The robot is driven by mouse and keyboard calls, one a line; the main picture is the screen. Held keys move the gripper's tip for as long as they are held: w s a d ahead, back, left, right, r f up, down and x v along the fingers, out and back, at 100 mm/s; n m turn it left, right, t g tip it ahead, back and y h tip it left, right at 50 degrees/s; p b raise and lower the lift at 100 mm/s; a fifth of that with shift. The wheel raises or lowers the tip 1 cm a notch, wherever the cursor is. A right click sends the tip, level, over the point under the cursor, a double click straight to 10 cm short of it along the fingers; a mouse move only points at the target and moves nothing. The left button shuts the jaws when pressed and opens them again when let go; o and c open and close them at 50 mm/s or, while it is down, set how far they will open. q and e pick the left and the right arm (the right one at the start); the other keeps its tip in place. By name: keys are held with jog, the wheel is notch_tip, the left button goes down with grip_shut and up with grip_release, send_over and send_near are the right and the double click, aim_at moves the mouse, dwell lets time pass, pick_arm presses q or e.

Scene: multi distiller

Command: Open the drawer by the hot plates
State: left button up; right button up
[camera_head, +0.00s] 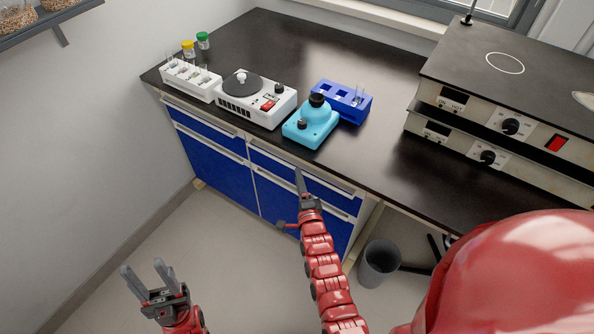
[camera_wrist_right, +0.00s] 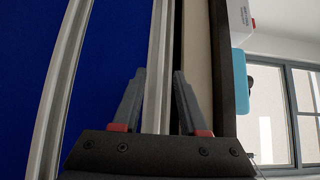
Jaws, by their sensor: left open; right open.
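The top right drawer (camera_head: 272,164) has a blue front and a long metal handle strip along its upper edge. It looks flush with the cabinet. My right gripper (camera_head: 304,185) is at this drawer front, just below the counter edge. In the right wrist view my right gripper (camera_wrist_right: 160,76) is open, with one finger on each side of the metal handle strip (camera_wrist_right: 159,40). The blue drawer front (camera_wrist_right: 118,50) lies to the left of the strip. Contact cannot be told. My left gripper (camera_head: 143,275) is open and empty over the floor, away from the cabinet.
The hot plates (camera_head: 470,55) stand at the right of the dark counter (camera_head: 385,95). A cyan device (camera_head: 312,128), a blue rack (camera_head: 352,105), a white stirrer (camera_head: 262,108) and a white tube rack (camera_head: 188,85) line its front. A grey bin (camera_head: 379,262) stands below.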

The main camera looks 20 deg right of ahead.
jog(key=w, duration=0.3)
jog(key=shift+w+d, duration=0.15)
jog(key=shift+d, duration=0.05)
grip_shut()
dwell(1.4)
